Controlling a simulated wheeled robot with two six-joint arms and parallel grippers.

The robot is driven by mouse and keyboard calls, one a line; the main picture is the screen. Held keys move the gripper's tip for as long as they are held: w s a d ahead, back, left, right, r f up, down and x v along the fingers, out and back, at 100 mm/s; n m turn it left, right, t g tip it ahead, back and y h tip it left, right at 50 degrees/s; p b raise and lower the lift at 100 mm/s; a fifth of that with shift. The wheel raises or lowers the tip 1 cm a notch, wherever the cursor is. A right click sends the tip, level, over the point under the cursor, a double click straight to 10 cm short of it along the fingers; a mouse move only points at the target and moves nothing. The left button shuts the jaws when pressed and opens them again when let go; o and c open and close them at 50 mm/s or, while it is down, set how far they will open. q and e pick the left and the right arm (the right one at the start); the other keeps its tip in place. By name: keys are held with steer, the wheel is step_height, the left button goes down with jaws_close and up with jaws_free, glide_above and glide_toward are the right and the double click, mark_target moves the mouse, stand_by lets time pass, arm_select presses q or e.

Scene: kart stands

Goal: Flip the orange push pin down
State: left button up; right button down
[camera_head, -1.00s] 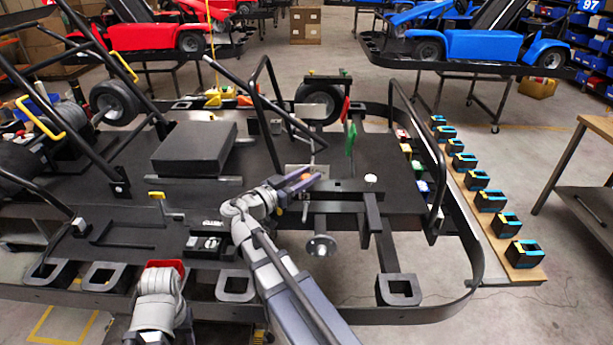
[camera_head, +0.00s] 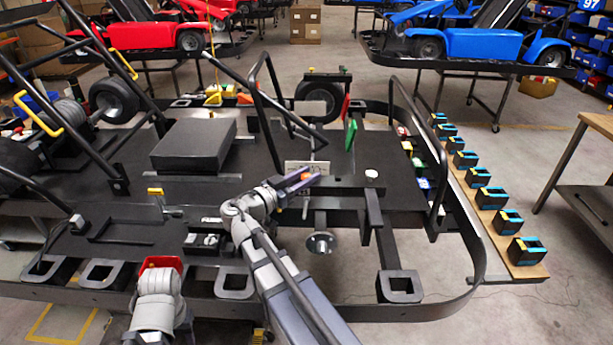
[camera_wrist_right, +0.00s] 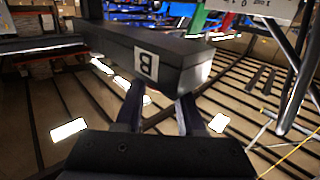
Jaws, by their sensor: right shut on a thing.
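My right gripper (camera_head: 296,181) reaches over the black kart frame in the head view, its fingers close around the orange push pin (camera_head: 303,174). Only a small orange part of the pin shows, and its exact tilt is hard to tell. In the right wrist view the two dark fingers (camera_wrist_right: 160,112) stand just below a black beam (camera_wrist_right: 185,62) marked B. A small reddish bit shows between them; the rest of what they hold is hidden.
A black box (camera_head: 193,146) sits on the kart floor left of my right gripper. A green handle (camera_head: 351,134) stands to the right of it. A metal disc (camera_head: 320,243) hangs below the frame. Several small black blocks line a wooden board (camera_head: 513,258) at right.

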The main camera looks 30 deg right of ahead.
steer(key=c, duration=0.5)
jaws_free()
steer(key=shift+f, duration=0.1)
steer(key=shift+a, duration=0.1)
steer(key=v, duration=0.7)
steer(key=shift+s+a, duration=0.15)
steer(key=shift+a, duration=0.15)
